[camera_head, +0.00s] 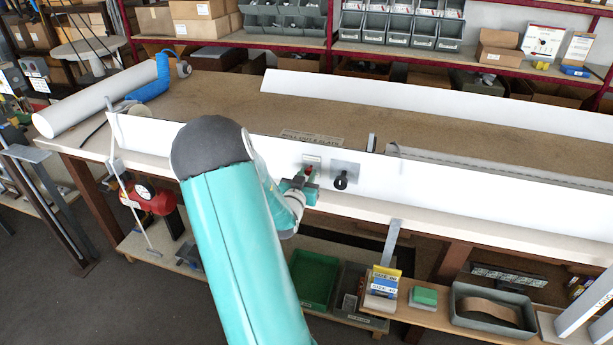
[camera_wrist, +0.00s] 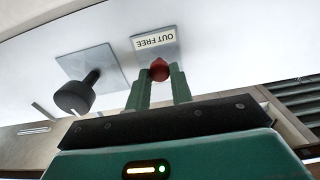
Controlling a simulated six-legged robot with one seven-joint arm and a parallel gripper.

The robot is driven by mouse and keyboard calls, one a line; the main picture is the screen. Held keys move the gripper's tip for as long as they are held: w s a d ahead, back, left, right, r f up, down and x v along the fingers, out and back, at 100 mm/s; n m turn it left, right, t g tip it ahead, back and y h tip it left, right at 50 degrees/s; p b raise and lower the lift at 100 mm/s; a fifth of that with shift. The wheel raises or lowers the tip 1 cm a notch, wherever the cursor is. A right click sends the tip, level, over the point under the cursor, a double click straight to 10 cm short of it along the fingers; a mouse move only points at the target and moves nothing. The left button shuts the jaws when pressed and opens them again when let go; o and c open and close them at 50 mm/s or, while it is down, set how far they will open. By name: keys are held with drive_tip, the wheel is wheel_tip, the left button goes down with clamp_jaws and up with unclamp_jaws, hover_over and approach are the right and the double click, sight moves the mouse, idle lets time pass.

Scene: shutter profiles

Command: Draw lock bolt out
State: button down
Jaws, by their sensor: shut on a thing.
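The lock bolt shows as a red knob (camera_wrist: 158,70) between the two green fingers of my gripper (camera_wrist: 159,80) in the wrist view. The fingers are shut on it, one on each side. The knob stands in front of the white profile (camera_wrist: 225,35), beside a small plate (camera_wrist: 155,42) reading "OUT FREE". The bolt's shaft is hidden, so I cannot tell how far it is drawn. In the head view, my gripper (camera_head: 303,182) is at the profile's front face, with the red knob (camera_head: 308,169) just showing.
A black knob (camera_wrist: 74,97) on a square grey plate sits beside the bolt; it also shows in the head view (camera_head: 341,181). The long white profile (camera_head: 450,190) runs along the bench's front edge. A red device with a dial (camera_head: 150,197) is left of my arm.

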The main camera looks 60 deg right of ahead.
drive_tip(key=a, duration=0.2)
drive_tip(key=shift+s+a, duration=0.15)
drive_tip(key=shift+a, duration=0.15)
drive_tip(key=c, duration=1.6)
unclamp_jaws()
drive_tip(key=shift+f, duration=0.1)
drive_tip(key=o, duration=0.3)
drive_tip(key=shift+a, duration=0.1)
drive_tip(key=shift+o, duration=0.3)
drive_tip(key=s+a, duration=0.2)
drive_tip(key=a, duration=1.1)
drive_tip(key=shift+s+a, duration=0.15)
drive_tip(key=shift+a, duration=0.1)
